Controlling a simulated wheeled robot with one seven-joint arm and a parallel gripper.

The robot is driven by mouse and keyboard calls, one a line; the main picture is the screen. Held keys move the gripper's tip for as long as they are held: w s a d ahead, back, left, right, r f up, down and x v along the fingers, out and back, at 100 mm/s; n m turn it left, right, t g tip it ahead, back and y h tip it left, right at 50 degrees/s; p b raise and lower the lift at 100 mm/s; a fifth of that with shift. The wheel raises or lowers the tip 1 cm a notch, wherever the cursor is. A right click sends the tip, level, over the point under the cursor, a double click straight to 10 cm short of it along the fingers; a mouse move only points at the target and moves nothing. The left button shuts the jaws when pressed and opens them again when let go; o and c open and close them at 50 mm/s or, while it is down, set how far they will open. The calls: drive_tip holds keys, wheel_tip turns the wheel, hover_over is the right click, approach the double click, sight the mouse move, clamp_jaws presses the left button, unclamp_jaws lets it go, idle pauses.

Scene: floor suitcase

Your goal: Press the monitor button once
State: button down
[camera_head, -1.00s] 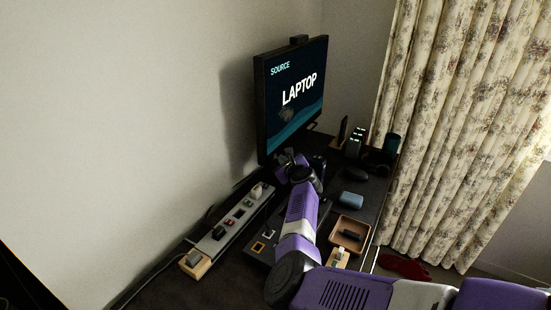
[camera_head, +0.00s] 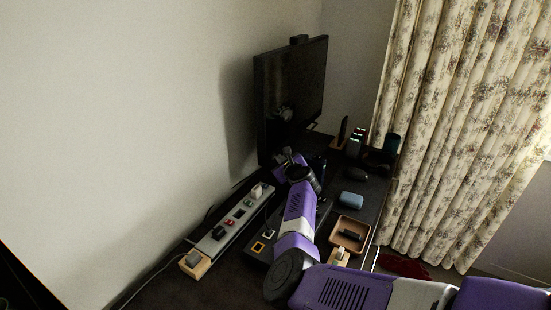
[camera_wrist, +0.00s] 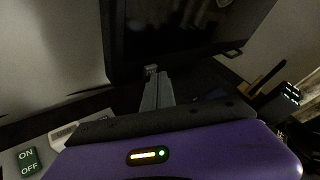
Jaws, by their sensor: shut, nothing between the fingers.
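The monitor (camera_head: 300,85) stands against the wall at the back of the desk, and its screen is dark. In the wrist view the monitor (camera_wrist: 190,30) fills the top of the picture, also dark. My gripper (camera_wrist: 152,70) is shut and empty, with its tips at the lower edge of the monitor. I cannot tell whether the tips touch it. The monitor button is not distinguishable; the fingertips may hide it. In the head view my arm's end is in front of the monitor's lower left corner and the gripper is mostly hidden.
A power strip (camera_head: 222,236) with plugs and switches lies along the wall at the left. A brown tray (camera_head: 338,243), a blue case (camera_head: 353,200) and a dark mouse (camera_head: 356,174) are right of my arm. A device with green lights (camera_head: 357,141) stands behind. Patterned curtains (camera_head: 460,120) hang at the right.

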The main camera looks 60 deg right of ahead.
drive_tip(key=shift+s+p, duration=0.45)
drive_tip(key=shift+s, duration=0.35)
drive_tip(key=s, duration=0.1)
drive_tip(key=s+p, duration=0.1)
drive_tip(key=s, duration=0.1)
drive_tip(key=s+p, duration=0.1)
drive_tip(key=s, duration=0.1)
drive_tip(key=shift+d, duration=0.25)
idle(0.8)
